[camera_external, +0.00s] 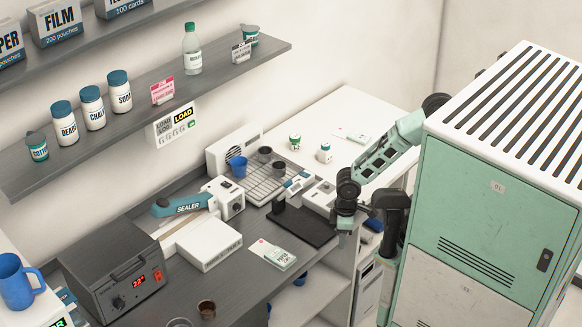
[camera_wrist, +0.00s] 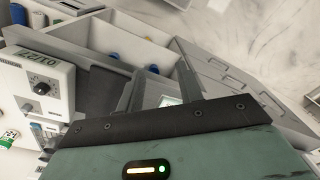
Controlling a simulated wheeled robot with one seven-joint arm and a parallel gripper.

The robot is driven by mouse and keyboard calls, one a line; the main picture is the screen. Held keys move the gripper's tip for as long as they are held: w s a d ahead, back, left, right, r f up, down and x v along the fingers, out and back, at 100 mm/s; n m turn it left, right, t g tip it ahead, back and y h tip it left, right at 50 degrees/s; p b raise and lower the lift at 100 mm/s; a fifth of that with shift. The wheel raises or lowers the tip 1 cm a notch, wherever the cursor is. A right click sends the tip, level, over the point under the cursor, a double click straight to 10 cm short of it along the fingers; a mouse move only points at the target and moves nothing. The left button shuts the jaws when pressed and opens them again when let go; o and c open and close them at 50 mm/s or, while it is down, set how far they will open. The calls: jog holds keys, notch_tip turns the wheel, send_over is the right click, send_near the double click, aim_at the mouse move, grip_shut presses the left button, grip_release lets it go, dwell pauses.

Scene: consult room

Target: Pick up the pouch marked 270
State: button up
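A flat white pouch with a green label and a small pink mark (camera_external: 273,254) lies on the grey counter, in front of the dark pad. Another small flat white item with green print (camera_external: 352,135) lies on the white counter at the back. I cannot read 270 on either one. My gripper (camera_external: 345,220) hangs near the right edge of the counter, to the right of the front pouch and apart from it. In the wrist view my gripper (camera_wrist: 158,75) has its two dark fingers spread apart, with nothing clearly held between them. No pouch shows clearly there.
A dark pad (camera_external: 310,228) lies between my gripper and the front pouch. A sealer (camera_external: 188,205) and a dark box with a red display (camera_external: 115,275) stand to the left. Open shelving with blue items (camera_external: 300,279) is below the counter. Shelves hang above.

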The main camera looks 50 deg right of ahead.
jog(key=o, duration=1)
jog(key=shift+o, duration=0.2)
